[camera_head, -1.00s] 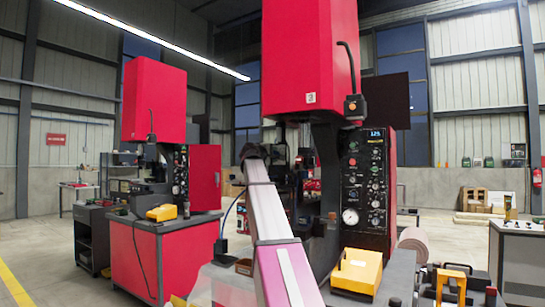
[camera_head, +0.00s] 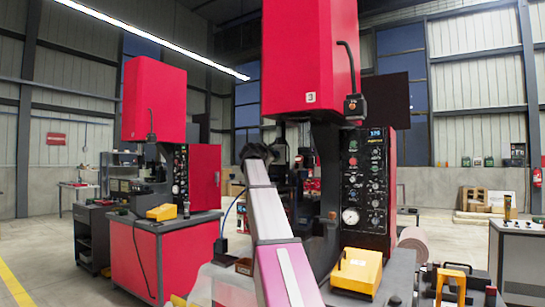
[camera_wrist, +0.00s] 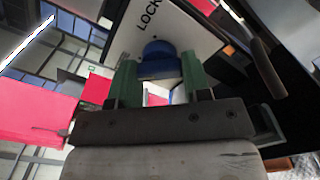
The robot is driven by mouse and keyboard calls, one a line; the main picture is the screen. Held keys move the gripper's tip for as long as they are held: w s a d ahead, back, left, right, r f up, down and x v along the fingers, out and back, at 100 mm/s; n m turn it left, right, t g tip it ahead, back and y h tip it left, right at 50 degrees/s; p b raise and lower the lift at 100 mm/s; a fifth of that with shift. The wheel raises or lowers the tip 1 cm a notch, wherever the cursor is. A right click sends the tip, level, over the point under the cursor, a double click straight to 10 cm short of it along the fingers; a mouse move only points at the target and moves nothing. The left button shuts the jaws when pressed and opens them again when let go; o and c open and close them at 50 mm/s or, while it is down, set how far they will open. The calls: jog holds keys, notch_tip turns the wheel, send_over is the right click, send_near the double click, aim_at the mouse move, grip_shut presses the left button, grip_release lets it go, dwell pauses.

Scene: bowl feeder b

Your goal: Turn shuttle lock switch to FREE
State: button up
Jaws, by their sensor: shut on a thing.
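The shuttle lock switch is a round blue knob (camera_wrist: 158,62) on a pale plate (camera_wrist: 185,28) in the wrist view. The word LOCK is printed on the plate beside the knob, running at a slant; no FREE mark shows. My gripper (camera_wrist: 158,76) has its two green fingers on either side of the knob and is shut on it. The knob's pointer and exact setting cannot be made out. In the head view my arm reaches toward the red machine (camera_head: 310,60), and the knob and fingers are hidden there.
The machine's dark control panel (camera_head: 366,185) with a gauge and several knobs stands right of my arm. A yellow box (camera_head: 357,270) sits in front of it. A second red machine (camera_head: 155,100) stands at left. In the wrist view a dark bar (camera_wrist: 268,68) lies close on the right.

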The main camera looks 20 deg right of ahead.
jog(key=shift+f, duration=0.1)
dwell(0.4)
jog(key=o, duration=0.9)
jog(key=shift+o, duration=0.2)
jog(key=shift+s+a, duration=0.1)
jog(key=v, duration=1)
jog(key=shift+s+a, duration=0.2)
jog(key=shift+a, duration=0.05)
